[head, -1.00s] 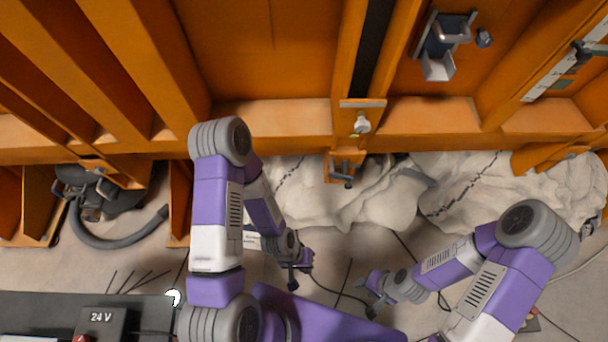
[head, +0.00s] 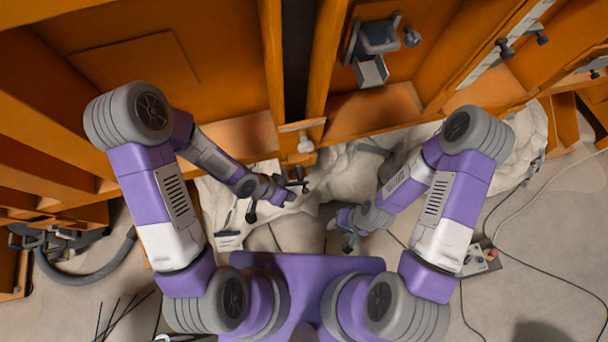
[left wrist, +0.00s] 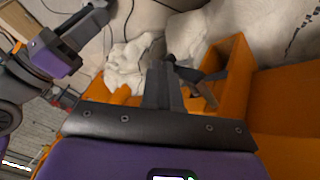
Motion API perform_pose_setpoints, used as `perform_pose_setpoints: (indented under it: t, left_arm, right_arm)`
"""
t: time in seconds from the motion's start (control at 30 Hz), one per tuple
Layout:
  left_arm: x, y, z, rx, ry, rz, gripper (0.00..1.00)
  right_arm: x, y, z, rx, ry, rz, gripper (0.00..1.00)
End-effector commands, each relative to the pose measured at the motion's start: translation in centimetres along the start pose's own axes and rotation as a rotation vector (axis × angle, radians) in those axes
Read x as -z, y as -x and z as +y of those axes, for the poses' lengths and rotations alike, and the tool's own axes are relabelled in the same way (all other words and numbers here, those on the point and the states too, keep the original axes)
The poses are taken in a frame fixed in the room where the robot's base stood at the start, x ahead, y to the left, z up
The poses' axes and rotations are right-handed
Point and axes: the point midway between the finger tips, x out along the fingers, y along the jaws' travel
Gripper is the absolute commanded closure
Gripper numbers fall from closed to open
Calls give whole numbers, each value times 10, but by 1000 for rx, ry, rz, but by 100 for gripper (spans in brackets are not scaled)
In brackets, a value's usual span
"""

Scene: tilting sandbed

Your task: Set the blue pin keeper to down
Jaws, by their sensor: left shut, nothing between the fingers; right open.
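A blue-grey block in a grey bracket (head: 379,37) is on the orange wall at upper middle right in the head view. It may be the blue pin keeper, but I cannot tell its setting. My left gripper (head: 287,194) is shut and empty, low in front of the wall, beside a small orange bracket below the white knob. It also shows in the left wrist view (left wrist: 172,68), close to an orange bracket (left wrist: 235,70); contact is unclear. My right gripper (head: 341,228) is open and empty over the floor, right of the left gripper.
A white knob (head: 305,143) sits at the foot of the dark vertical slot. Pale sand or rock (head: 340,175) lies under the wall. A grey hose (head: 90,270) is at lower left, and thin cables cross the floor at right.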

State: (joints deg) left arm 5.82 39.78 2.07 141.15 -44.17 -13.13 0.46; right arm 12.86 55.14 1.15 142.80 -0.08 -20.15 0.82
Motion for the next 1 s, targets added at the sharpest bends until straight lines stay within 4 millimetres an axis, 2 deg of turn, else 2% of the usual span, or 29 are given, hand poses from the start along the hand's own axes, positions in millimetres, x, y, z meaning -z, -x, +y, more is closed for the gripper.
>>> perform_pose_setpoints:
  t: [0.03,0.2,0.3,0.4,0.57,1.0]
  left_arm:
    - [17,20,4,5,-116,14,100]
    - [45,54,11,24,-433,27,100]
    - [53,64,13,34,-536,29,100]
    - [56,65,13,39,-584,28,100]
    - [56,52,12,38,-594,27,100]
    - [57,-17,10,38,-593,27,100]
  right_arm:
    - [0,12,-4,0,0,0,57]
    - [-1,26,-10,0,-1,0,57]
    - [-1,30,-11,0,-1,0,57]
    - [-1,30,-11,0,-1,0,57]
    - [-1,18,-7,0,-1,0,57]
    - [1,-31,12,0,-1,0,57]
